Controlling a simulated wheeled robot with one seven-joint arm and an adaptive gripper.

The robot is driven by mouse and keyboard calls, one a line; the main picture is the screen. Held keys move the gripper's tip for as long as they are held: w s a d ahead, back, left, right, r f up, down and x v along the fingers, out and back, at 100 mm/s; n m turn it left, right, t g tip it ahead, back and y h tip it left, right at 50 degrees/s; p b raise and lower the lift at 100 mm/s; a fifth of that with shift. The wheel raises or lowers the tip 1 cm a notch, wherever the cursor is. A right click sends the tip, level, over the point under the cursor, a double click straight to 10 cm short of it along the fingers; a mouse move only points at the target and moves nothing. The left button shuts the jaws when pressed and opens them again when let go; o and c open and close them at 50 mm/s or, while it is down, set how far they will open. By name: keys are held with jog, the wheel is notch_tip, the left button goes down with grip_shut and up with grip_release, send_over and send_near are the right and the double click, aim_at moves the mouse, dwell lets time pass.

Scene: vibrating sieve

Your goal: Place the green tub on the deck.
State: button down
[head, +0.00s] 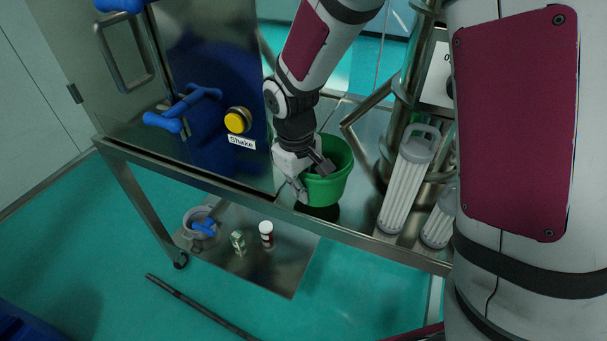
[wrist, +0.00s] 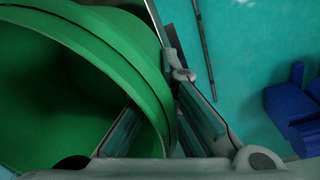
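The green tub (head: 330,181) is upright at the front part of the metal deck (head: 283,186), in the middle of the head view. A dark patch shows just under its base; whether the base touches the deck is hard to tell. My gripper (head: 315,177) is at the tub's left front side, shut on its wall near the rim. In the wrist view the tub (wrist: 60,95) fills the left side, open side showing and looking empty. Its rim passes between the fingers of my gripper (wrist: 165,105), one inside and one outside.
White ribbed cylinders (head: 408,180) stand right of the tub. A lower shelf (head: 268,271) holds a grey cup (head: 199,224) and small jars. A dark bar (head: 200,308) lies on the floor.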

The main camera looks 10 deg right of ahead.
jog(key=w+d, duration=0.1)
jog(key=w, duration=0.2)
jog(key=shift+d+f, duration=0.15)
jog(key=shift+d, duration=0.25)
jog(key=shift+f+p, duration=0.5)
jog(key=shift+f, duration=1.25)
jog(key=shift+f, duration=0.2)
jog(key=c, duration=1.8)
grip_release()
